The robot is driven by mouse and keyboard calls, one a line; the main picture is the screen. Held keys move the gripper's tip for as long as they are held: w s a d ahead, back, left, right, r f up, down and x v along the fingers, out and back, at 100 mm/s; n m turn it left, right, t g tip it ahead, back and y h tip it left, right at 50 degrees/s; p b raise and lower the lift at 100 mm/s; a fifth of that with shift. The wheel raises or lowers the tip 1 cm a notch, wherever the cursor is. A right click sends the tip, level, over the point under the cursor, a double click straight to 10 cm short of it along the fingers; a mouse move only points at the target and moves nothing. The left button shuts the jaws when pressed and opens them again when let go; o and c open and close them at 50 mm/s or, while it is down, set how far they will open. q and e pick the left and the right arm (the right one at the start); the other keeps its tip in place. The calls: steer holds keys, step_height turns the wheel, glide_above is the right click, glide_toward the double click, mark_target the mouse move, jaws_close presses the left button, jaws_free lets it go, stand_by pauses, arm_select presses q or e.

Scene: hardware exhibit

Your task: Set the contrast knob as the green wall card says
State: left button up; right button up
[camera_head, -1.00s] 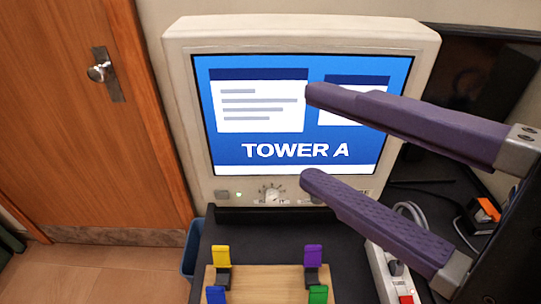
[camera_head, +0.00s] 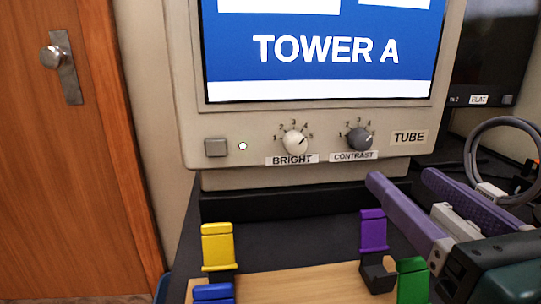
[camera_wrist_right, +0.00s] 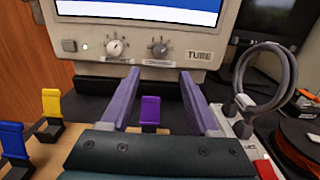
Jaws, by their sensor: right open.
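The contrast knob (camera_head: 360,139) is a dark grey dial on the front panel of the beige TUBE monitor, above the CONTRAST label (camera_head: 354,156). Small numbers ring it; its light pointer seems turned to the upper right, but the exact number is hard to read. The knob also shows in the right wrist view (camera_wrist_right: 159,48). My right gripper (camera_head: 402,177) is open and empty, its purple fingers below and right of the knob, apart from it. In the right wrist view the fingers (camera_wrist_right: 160,72) straddle the knob's line. No green wall card is in view. My left gripper is not in view.
The lighter BRIGHT knob (camera_head: 294,142) and a square button (camera_head: 215,147) sit left on the same panel. A wooden board (camera_head: 300,288) with yellow, purple, blue and green clips stands in front. A power strip (camera_wrist_right: 240,135) and looped cable (camera_wrist_right: 262,85) lie to the right.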

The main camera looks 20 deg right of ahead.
mark_target(364, 144)
steer(key=p+x, duration=0.1)
steer(key=x, duration=0.3)
steer(key=p+x, duration=0.1)
steer(key=x, duration=0.3)
steer(key=shift+r, duration=0.2)
steer(key=shift+w, duration=0.5)
jaws_close()
